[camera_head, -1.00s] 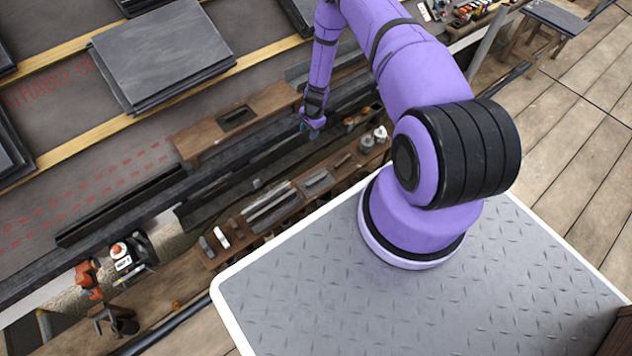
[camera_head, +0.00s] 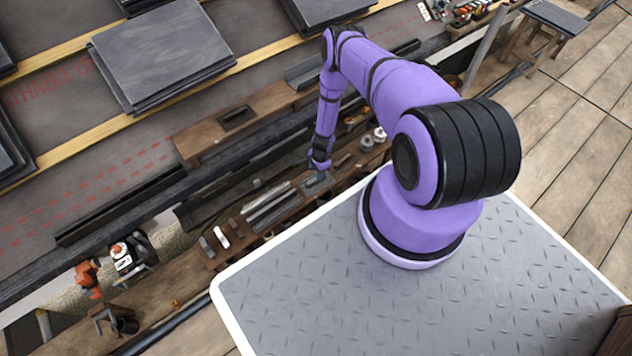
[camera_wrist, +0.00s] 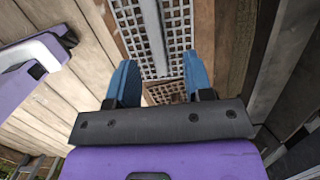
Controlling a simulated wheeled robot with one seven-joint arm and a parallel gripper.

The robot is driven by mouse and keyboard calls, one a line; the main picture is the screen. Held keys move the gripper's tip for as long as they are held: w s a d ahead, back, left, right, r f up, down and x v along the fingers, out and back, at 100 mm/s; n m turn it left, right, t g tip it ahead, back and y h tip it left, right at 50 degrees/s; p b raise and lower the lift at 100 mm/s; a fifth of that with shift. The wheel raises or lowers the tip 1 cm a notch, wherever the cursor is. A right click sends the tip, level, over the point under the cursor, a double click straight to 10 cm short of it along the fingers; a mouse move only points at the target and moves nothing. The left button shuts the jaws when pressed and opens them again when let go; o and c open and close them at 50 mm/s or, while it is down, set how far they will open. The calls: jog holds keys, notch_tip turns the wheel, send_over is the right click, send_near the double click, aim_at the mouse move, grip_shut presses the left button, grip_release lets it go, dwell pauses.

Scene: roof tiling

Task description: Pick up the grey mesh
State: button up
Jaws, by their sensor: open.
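The grey mesh (camera_wrist: 178,28) shows in the wrist view as pale perforated strips on both sides of a plain grey band. It lies at the top middle, in a wooden compartment. My gripper (camera_wrist: 161,80) is open, with its two blue fingers to the left and right of the mesh's near end. Nothing is visibly held, and I cannot tell whether the fingers touch it. In the head view my gripper (camera_head: 317,168) points down over the long wooden tray, just above a small grey piece (camera_head: 314,184) that appears to be the mesh, partly hidden.
The wooden tray (camera_head: 207,262) also holds grey strips (camera_head: 268,207) to the left and pale rolls (camera_head: 379,133) to the right. Slates (camera_head: 160,50) are stacked on the roof. An orange tool (camera_head: 88,278) lies at lower left.

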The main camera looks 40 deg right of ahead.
jog(key=shift+s+a+f, duration=0.1)
jog(key=shift+a+f, duration=0.1)
jog(key=shift+f, duration=1.05)
jog(key=shift+s+a+f, duration=0.1)
jog(key=shift+a+f, duration=0.1)
jog(key=shift+f, duration=1.05)
jog(key=shift+c, duration=0.2)
grip_shut()
